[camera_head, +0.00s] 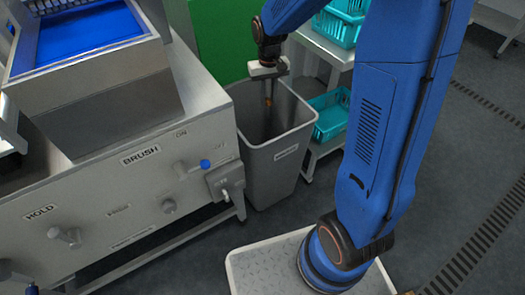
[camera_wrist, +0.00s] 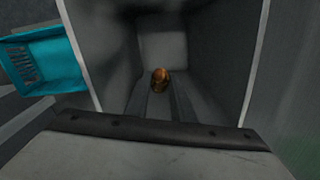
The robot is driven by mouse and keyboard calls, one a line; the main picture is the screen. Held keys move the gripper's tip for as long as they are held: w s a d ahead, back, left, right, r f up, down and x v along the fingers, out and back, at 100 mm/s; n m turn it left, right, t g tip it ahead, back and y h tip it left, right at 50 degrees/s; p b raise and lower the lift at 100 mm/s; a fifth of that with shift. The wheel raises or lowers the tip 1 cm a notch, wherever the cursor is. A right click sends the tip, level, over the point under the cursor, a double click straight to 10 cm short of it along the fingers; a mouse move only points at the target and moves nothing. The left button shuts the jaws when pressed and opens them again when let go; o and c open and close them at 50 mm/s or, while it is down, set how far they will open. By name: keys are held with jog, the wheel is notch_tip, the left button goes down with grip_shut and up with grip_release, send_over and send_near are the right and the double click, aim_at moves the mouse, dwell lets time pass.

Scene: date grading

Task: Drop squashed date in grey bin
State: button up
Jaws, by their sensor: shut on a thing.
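The grey bin (camera_head: 278,172) stands upright in the middle of the head view, open at the top, with a label on its front. My gripper (camera_head: 268,102) points down over the bin's mouth, with its fingers at about rim height or lower. It is shut on the squashed date (camera_wrist: 160,75), a small brown lump at the fingertips. In the wrist view the bin's inner walls (camera_wrist: 215,45) surround the date, with the bin floor below it. My gripper's two dark fingers (camera_wrist: 160,88) reach toward the date. Whether other things lie in the bin cannot be told.
A grey machine (camera_head: 140,180) with knobs and a blue-handled valve stands close left of the bin. A rack with teal baskets (camera_head: 330,118) stands behind right; one basket (camera_wrist: 40,60) shows at left in the wrist view. A green panel (camera_head: 222,40) is behind. Floor at right is clear.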

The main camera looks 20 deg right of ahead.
jog(key=o, duration=0.8)
jog(key=shift+o, duration=0.2)
notch_tip(320, 180, up, 17)
jog(key=shift+r, duration=0.2)
dwell(0.3)
